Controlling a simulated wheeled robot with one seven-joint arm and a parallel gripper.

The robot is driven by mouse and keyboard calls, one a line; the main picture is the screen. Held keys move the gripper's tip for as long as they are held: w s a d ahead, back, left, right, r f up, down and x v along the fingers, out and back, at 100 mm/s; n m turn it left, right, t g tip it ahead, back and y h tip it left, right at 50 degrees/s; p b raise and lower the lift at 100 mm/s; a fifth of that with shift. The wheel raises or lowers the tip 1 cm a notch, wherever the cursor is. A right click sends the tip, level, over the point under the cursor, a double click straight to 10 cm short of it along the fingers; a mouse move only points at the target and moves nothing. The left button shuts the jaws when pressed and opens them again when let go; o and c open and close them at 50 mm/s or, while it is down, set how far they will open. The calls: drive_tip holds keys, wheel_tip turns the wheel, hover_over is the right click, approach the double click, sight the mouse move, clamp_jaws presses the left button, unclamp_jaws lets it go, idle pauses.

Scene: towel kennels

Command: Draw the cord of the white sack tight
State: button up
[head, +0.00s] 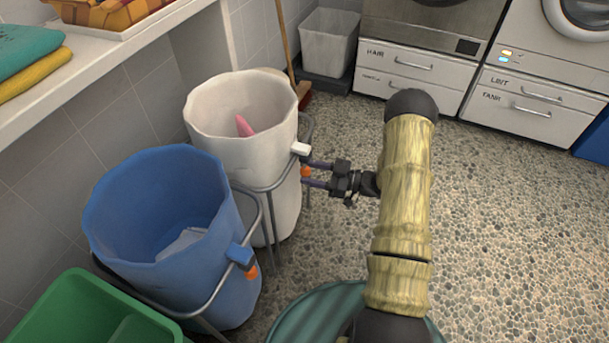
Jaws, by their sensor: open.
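The white sack (227,118) hangs open-mouthed in a grey metal stand at the middle left, with something pink inside. A white block (301,149) sits at the right of its rim, and a small orange piece (306,171) shows just below it. The cord itself is too small to make out. My gripper (309,172) is open, its two dark fingers pointing left at the sack's right side. The fingertips are at the orange piece; I cannot tell whether they touch it.
A blue sack (160,215) with its own blue block and orange piece stands in front, holding something pale. A green bin (85,315) is at the lower left. A grey bin (328,42), a broom (284,45) and machines with drawers (425,60) line the back. The pebbled floor (510,220) at right is clear.

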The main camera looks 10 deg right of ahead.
drive_tip(key=shift+x, duration=1.25)
